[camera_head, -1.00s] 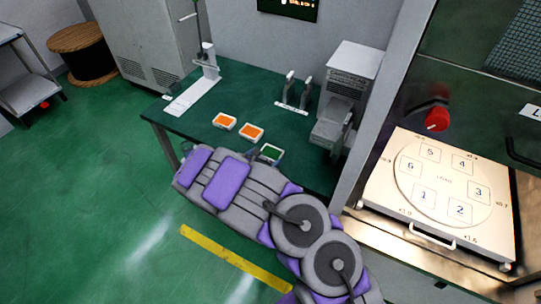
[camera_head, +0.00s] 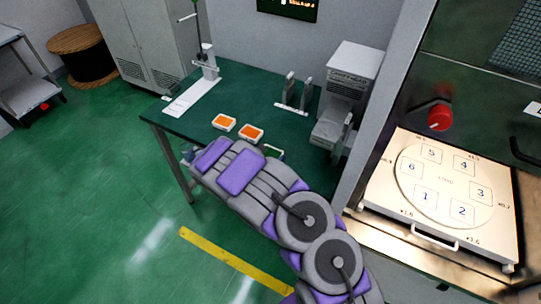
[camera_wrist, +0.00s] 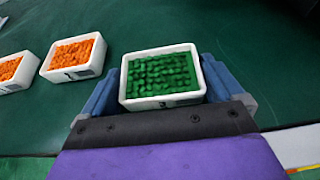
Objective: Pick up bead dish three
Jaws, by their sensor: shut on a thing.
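A white dish filled with green beads (camera_wrist: 162,76) sits between the two blue fingers of my gripper (camera_wrist: 160,92) in the wrist view. The fingers are shut on its left and right sides. A printed mark on its front wall is too small to read surely. Whether the dish touches the table cannot be told.
Two dishes of orange beads, one nearer (camera_head: 250,134) and one farther left (camera_head: 224,123), stand on the green table (camera_head: 180,131). A white stand (camera_head: 195,93), a small rack (camera_head: 293,95) and a grey machine (camera_head: 347,85) are behind. A numbered turntable (camera_head: 445,185) is at right.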

